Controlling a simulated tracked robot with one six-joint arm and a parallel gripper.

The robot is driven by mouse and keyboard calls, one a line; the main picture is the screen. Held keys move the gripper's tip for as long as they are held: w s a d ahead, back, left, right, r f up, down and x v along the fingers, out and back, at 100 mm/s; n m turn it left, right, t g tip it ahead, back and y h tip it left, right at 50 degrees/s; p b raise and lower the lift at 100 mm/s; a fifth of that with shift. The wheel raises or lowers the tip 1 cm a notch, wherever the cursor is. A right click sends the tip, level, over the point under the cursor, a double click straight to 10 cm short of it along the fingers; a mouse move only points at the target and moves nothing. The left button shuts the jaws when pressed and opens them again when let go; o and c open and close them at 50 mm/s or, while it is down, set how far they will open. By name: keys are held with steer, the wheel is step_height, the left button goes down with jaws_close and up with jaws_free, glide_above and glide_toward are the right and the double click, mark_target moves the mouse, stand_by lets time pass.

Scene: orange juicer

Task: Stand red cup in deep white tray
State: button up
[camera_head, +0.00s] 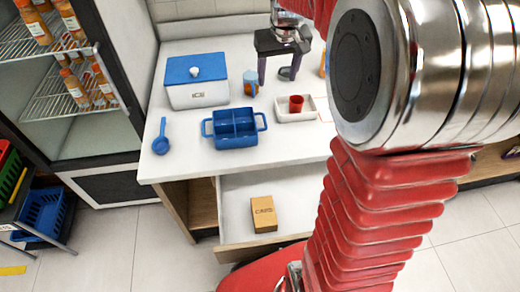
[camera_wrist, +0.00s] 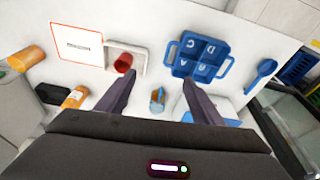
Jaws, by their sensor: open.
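The red cup (camera_head: 296,104) stands upright inside the white tray (camera_head: 283,117) on the counter. In the wrist view the red cup (camera_wrist: 123,63) shows its open mouth, within the white tray (camera_wrist: 139,57). My gripper (camera_head: 278,74) is open and empty, behind the tray and above the counter in the head view. In the wrist view its two dark fingers (camera_wrist: 159,80) are spread apart, with the cup outside them, near the left fingertip. Nothing is between the fingertips.
A blue divided box (camera_head: 235,128) stands left of the tray. A blue-lidded white box (camera_head: 196,81), a small orange-and-blue item (camera_head: 250,83) and a blue ladle (camera_head: 161,137) are also on the counter. An open drawer (camera_head: 235,187) below holds a cardboard box (camera_head: 264,214).

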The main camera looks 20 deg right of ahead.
steer(key=s+a+n+t, duration=0.1)
steer(key=s+a, duration=0.6)
steer(key=s, duration=0.4)
steer(key=s+a+t, duration=0.1)
steer(key=s+a, duration=0.7)
steer(key=s, duration=0.4)
steer(key=shift+a+r+n+t+y, duration=0.2)
steer(key=shift+n+t+y, duration=0.1)
steer(key=shift+n+t, duration=0.1)
steer(key=shift+c, duration=0.5)
